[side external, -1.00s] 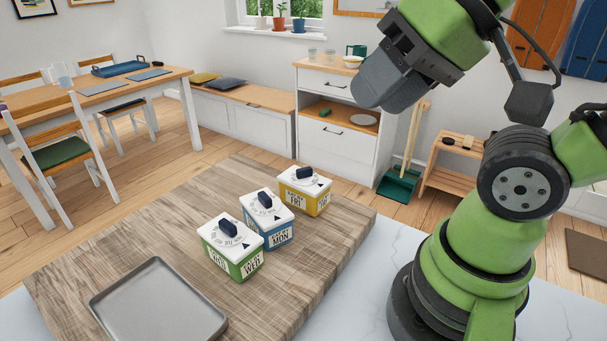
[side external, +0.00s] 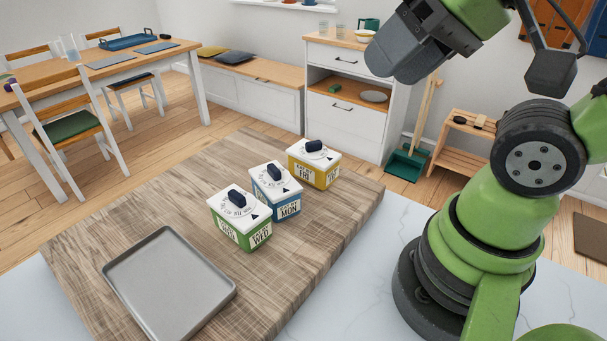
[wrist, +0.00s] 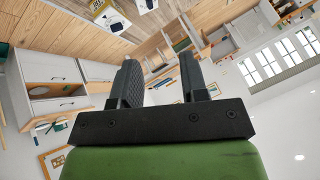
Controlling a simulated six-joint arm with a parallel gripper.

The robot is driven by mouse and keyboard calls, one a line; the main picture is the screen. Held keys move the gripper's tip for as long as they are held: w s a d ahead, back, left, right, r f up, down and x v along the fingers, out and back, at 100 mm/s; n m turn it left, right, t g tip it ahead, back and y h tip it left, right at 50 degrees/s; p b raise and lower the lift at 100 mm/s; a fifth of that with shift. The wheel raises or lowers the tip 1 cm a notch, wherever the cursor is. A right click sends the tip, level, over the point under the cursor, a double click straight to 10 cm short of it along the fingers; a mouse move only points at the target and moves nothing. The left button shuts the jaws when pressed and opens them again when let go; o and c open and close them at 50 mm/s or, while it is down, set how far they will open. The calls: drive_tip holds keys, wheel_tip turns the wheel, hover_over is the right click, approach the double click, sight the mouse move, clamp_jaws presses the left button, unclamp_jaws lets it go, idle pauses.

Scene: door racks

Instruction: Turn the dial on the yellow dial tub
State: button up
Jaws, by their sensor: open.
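The yellow dial tub (side external: 315,170) stands upright on the wooden board, the farthest of a row of three in the side external view. Its white lid carries a dark dial (side external: 314,146). The blue tub (side external: 277,195) and the green tub (side external: 240,222) stand in front of it to the left, with similar dials. My gripper (side external: 388,62) is high above the board, to the right of the yellow tub and well apart from it. In the wrist view its two dark fingers (wrist: 157,68) are spread with nothing between them. Parts of white-lidded tubs show at that view's top edge.
A grey tray (side external: 168,282) lies on the wooden board (side external: 120,215) at the front left. The board's right part beside the tubs is clear. A white cabinet (side external: 345,115) and a dining table (side external: 70,80) stand beyond the board.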

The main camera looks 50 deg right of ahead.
idle(0.6)
drive_tip(key=n+g+h, duration=0.2)
drive_tip(key=n+g, duration=0.5)
drive_tip(key=n, duration=0.8)
hover_over(309, 143)
wheel_tip(309, 143, down, 10)
drive_tip(key=shift+f+n, duration=0.3)
drive_tip(key=shift+f, duration=0.4)
wheel_tip(309, 143, down, 9)
drive_tip(key=shift+r, duration=0.1)
drive_tip(key=shift+c, duration=0.4)
clamp_jaws()
